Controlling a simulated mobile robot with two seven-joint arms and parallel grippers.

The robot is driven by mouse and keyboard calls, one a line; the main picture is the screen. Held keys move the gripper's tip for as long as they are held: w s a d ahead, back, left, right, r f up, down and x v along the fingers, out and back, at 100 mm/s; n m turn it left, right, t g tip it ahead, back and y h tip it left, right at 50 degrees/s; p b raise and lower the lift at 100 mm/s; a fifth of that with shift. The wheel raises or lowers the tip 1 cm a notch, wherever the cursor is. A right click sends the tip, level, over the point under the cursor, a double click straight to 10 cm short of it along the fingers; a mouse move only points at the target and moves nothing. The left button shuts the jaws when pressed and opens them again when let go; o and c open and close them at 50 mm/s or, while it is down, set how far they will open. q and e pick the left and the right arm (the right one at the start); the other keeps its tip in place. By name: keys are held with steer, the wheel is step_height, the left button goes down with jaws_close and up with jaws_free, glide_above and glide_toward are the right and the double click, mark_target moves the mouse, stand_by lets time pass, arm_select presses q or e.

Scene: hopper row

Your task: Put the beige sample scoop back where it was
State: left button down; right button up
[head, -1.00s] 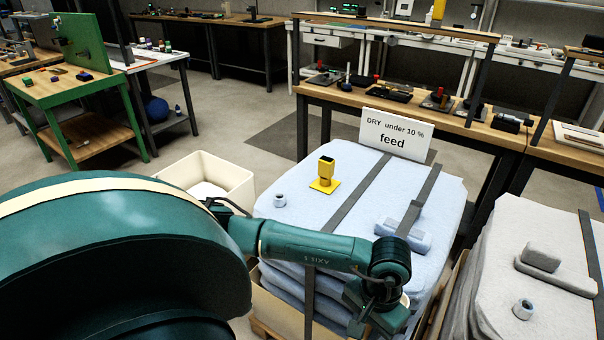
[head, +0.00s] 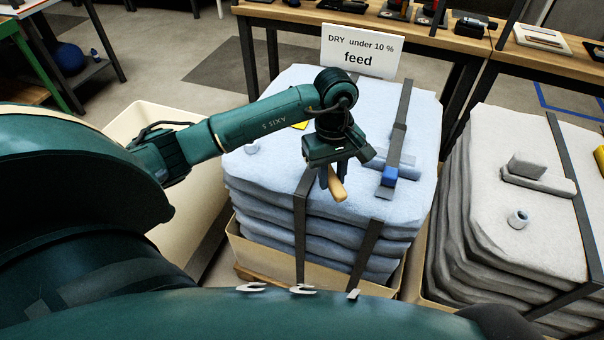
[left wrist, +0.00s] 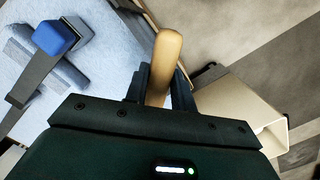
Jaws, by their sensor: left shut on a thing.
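The beige sample scoop (head: 337,186) is in my left gripper (head: 332,176), with its rounded beige end sticking out below the fingers. The gripper is above the front part of the light blue sack stack (head: 262,178) behind the "feed" sign's near side. In the left wrist view the scoop (left wrist: 164,62) stands out between the two dark fingers (left wrist: 160,90). A yellow piece (head: 301,125) on the stack shows only as a sliver; my arm hides the rest. My right gripper is not in view.
A blue block (head: 390,176) lies by the dark straps (head: 300,215). A "feed" sign (head: 358,60) stands at the back edge. A cream bin (head: 130,120) is on the left, partly behind my arm. A grey sack stack (head: 490,240) is on the right.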

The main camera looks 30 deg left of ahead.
arm_select(q)
steer(key=w+n, duration=0.1)
steer(key=w+f+n, duration=0.1)
steer(key=n, duration=0.1)
steer(key=w+f+n, duration=0.1)
steer(key=n, duration=0.1)
steer(key=shift+a+f, duration=0.15)
steer(key=shift+a, duration=0.2)
step_height(320, 180, down, 4)
steer(key=shift+w+f, duration=0.1)
steer(key=shift+f, duration=0.3)
steer(key=shift+f, duration=0.1)
steer(key=c, duration=1.6)
jaws_free()
steer(key=o, duration=0.4)
steer(key=shift+o, duration=0.2)
